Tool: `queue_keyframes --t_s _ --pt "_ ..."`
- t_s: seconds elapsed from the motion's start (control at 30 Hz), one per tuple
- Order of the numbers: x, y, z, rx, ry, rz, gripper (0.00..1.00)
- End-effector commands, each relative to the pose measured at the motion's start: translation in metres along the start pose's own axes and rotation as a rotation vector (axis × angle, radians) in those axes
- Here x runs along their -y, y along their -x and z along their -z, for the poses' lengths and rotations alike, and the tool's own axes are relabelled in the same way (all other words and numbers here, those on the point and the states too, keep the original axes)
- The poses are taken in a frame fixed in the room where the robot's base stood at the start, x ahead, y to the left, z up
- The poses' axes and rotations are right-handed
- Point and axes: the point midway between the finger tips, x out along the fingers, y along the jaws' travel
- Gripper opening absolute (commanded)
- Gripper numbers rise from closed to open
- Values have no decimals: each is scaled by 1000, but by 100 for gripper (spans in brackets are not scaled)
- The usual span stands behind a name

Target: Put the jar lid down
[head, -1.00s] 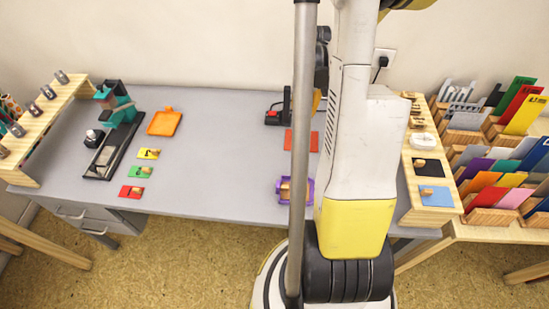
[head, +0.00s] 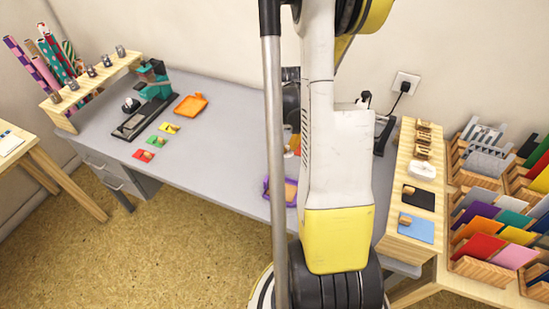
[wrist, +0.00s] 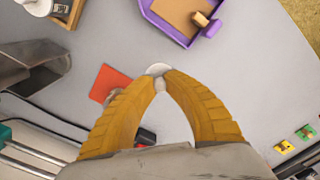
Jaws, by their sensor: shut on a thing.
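In the wrist view the ribbed orange fingers of my gripper (wrist: 160,80) come together at their tips on a small white rounded thing, which looks like the jar lid (wrist: 158,69). It is seen over the grey desk (wrist: 235,75); I cannot tell whether it touches the surface. In the head view my arm hides most of the gripper, and only a bit of orange and white shows beside the arm. A white round-topped container (wrist: 38,6) is partly in view at the wrist view's top left; I cannot tell whether it is the jar.
A purple tray (wrist: 148,12) with a tan inside lies beyond the fingertips. A red pad (wrist: 104,78) lies left of them. In the head view an orange tray (head: 190,107), small coloured pads and a teal stamping press (head: 155,80) stand left.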

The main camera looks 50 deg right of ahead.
Motion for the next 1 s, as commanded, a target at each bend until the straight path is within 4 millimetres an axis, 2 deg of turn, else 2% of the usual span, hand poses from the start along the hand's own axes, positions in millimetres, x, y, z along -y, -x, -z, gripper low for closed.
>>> queue_keyframes --t_s 0.03,0.1,0.3,0.43,0.63,1.0 --pt "6 -12 12 0 5 0 2" --pt "12 -20 26 0 4 0 2" --pt "22 -31 46 0 2 0 2" --pt "23 -40 48 0 1 0 2" --pt "23 -71 48 0 1 0 2" --pt "22 -75 47 0 1 0 2"
